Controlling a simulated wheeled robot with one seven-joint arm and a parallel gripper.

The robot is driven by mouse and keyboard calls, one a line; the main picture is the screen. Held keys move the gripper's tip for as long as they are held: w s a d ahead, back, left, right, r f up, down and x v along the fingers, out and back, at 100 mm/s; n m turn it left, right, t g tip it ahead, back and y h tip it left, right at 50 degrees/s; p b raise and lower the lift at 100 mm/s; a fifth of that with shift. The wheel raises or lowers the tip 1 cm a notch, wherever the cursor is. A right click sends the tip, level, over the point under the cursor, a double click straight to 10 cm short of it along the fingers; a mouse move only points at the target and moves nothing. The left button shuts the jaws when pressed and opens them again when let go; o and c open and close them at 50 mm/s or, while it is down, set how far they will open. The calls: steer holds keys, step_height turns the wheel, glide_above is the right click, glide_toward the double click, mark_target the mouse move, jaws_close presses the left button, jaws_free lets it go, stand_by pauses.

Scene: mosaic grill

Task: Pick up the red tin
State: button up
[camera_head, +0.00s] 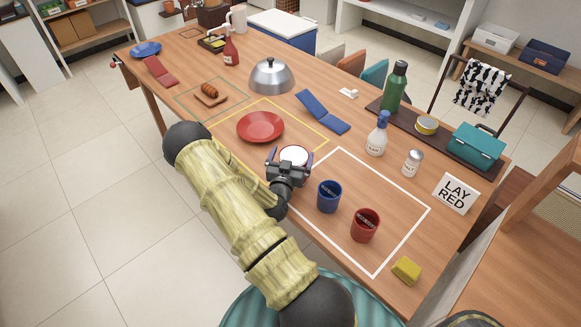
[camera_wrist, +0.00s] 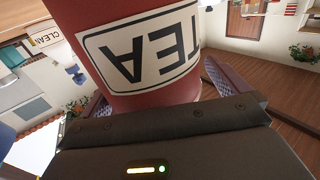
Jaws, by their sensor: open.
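The red tin (camera_wrist: 110,20) fills the upper part of the wrist view, with a white label reading "TEA" that appears upside down. In the head view its pale round top (camera_head: 294,154) shows between the fingers of my gripper (camera_head: 291,164), and the rest of it is hidden. In the wrist view, the purple-grey fingers of my gripper (camera_wrist: 158,92) stand on either side of the tin. The jaws are open around it. I cannot tell whether either finger touches it.
A red plate (camera_head: 260,127) lies just behind and left of the tin. A blue cup (camera_head: 329,196) and a red cup (camera_head: 365,225) stand near its right. The white-outlined area (camera_head: 400,215) is mostly clear.

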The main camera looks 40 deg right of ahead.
steer(key=shift+s+d, duration=0.25)
steer(key=shift+c, duration=0.7)
steer(key=shift+s+d, duration=0.1)
steer(key=c, duration=0.4)
steer(key=shift+r, duration=0.1)
steer(key=c, duration=1)
steer(key=shift+o, duration=0.2)
steer(key=shift+r, duration=0.6)
steer(key=r, duration=0.7)
steer(key=shift+a+r, duration=0.2)
steer(key=shift+r, duration=0.1)
steer(key=shift+s+d+r, duration=0.1)
steer(key=shift+d+r, duration=0.15)
steer(key=shift+r, duration=0.35)
